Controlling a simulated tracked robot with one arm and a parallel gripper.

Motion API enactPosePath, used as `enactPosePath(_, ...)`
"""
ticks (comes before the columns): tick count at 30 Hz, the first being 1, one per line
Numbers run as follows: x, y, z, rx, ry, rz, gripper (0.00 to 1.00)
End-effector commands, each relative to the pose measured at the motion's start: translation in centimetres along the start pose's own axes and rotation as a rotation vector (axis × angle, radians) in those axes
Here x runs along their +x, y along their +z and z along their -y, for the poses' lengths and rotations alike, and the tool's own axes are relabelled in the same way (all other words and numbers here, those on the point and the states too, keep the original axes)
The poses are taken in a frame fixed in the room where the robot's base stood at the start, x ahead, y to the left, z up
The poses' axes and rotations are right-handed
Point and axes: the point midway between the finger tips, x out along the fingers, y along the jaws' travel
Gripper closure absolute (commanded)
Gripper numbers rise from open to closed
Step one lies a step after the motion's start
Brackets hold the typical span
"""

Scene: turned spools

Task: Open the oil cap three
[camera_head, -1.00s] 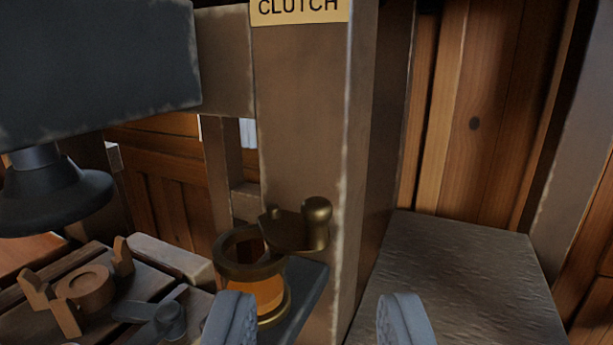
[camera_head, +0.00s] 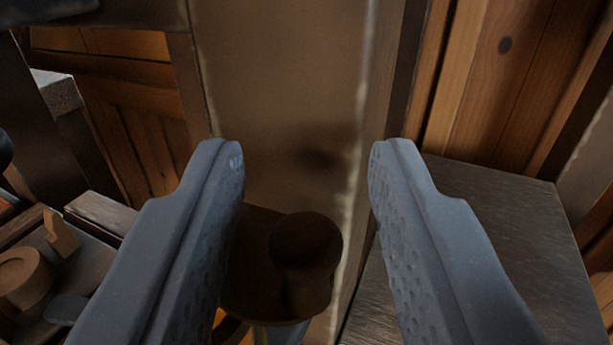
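The oil cap (camera_head: 262,285) is a dark brass lid with a round knob (camera_head: 306,243) on its right end. It sits low in the view in front of a brown metal post. My gripper (camera_head: 306,155) is open, one grey finger on each side of the knob. The knob shows in the gap between the fingers, and I see no finger touching it. Only a sliver of the orange oil cup (camera_head: 228,328) shows below the lid; my left finger hides most of it. No number is visible on the cap.
The brown post (camera_head: 285,90) stands right behind the knob. A grey metal block (camera_head: 510,240) lies to the right, before a wooden wall (camera_head: 490,80). Wooden turned parts (camera_head: 22,275) lie on the bench at the left.

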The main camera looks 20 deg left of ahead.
Motion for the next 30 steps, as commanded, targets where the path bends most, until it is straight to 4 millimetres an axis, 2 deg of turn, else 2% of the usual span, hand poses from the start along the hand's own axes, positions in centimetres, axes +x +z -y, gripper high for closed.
enactPosePath(2, -0.01, 0.01, 0.0, 0.0, 0.0, 0.0, 0.69)
enactPosePath(5, -0.02, 0.03, 0.0, 0.0, 0.0, 0.0, 0.97)
enactPosePath(6, -0.02, 0.03, 0.0, 0.0, 0.0, 0.0, 1.0)
enactPosePath(16, -0.01, -0.18, -0.49, -0.002, -0.029, 0.004, 1.0)
enactPosePath(30, 0.5, -0.21, -0.75, -0.001, -0.194, 0.001, 1.0)
